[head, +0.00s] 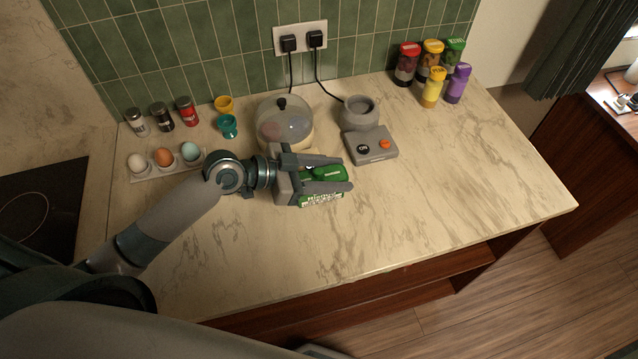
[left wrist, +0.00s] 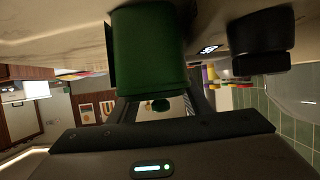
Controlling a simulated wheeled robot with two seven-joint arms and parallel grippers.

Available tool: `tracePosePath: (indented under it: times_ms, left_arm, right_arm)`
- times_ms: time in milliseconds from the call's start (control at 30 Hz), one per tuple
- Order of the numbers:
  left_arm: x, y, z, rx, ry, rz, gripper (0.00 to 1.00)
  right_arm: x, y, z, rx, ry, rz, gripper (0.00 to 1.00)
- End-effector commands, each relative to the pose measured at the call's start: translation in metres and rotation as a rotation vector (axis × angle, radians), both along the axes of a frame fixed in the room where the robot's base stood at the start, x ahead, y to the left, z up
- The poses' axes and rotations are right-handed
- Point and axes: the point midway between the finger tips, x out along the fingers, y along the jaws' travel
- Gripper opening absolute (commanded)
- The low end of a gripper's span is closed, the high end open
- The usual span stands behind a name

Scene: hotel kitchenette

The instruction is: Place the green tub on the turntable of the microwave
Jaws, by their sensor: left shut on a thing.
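The green tub (head: 325,172) lies between the fingers of my left gripper (head: 345,180), over the front middle of the marble counter. The gripper is shut on it, with one finger along each side, and a printed label shows on the tub's near side. The tub also shows large and dark green in the left wrist view (left wrist: 149,50), close to the counter surface. I cannot tell whether it touches the counter. No microwave or turntable is in either view. My right gripper is not in view.
A domed egg cooker (head: 284,125) and a grey scale-like appliance (head: 370,145) stand just behind. An egg tray (head: 152,174), egg cups (head: 228,127) and spice jars (head: 160,117) are at left. Several coloured shakers (head: 432,88) stand at back right. The counter's right part (head: 480,185) is clear.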

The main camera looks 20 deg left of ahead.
Motion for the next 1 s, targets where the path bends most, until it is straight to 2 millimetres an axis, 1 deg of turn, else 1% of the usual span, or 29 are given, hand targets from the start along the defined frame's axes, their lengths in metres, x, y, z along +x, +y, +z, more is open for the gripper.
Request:
tracePosePath:
  times_ms: [233,367,567,700,1000]
  left_arm:
    - [0.000,0.000,0.003,0.000,-0.002,0.001,0.06]
    - [0.000,0.000,0.008,0.000,-0.002,0.001,0.06]
    - [0.000,0.000,0.028,0.000,-0.004,0.000,0.06]
    - [0.001,0.000,0.049,0.001,-0.004,-0.001,0.06]
    - [-0.018,-0.037,0.073,-0.004,-0.001,-0.001,0.06]
  right_arm:
    - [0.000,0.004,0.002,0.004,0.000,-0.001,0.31]
    - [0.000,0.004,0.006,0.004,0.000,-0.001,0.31]
    - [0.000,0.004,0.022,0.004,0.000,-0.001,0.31]
    - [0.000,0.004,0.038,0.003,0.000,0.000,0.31]
    - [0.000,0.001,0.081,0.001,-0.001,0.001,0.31]
